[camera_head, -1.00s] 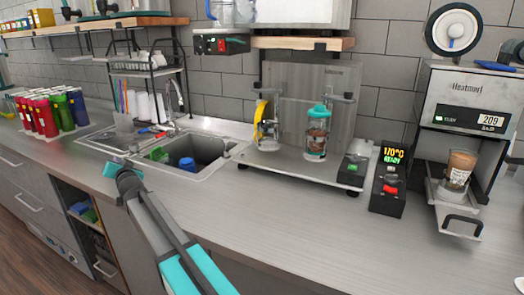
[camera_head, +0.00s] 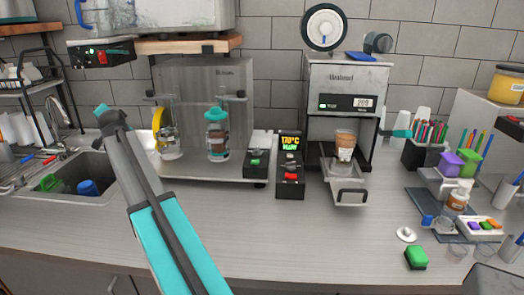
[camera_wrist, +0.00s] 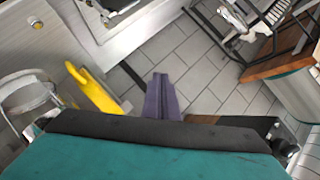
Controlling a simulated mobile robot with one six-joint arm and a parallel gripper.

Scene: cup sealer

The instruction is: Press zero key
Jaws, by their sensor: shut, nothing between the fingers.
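No key marked zero can be read in either view. In the head view, the silver Heatmod machine (camera_head: 330,75) has a black panel (camera_head: 347,103) with a lit display and a small green key or light, its label too small to read. A black box (camera_head: 290,187) beside it shows 170°C READY above a red button. My gripper (camera_head: 101,108) is in front of the back wall, left of the yellow handle (camera_head: 157,117) and far left of that panel. In the wrist view, the purple fingers (camera_wrist: 160,98) are shut and empty.
A cup (camera_head: 345,146) with brown contents sits at the Heatmod tray. A smaller box (camera_head: 256,162) with a green button stands at the metal stand (camera_head: 205,172). A white pad (camera_head: 481,228) with coloured keys lies at right. The front counter is mostly clear.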

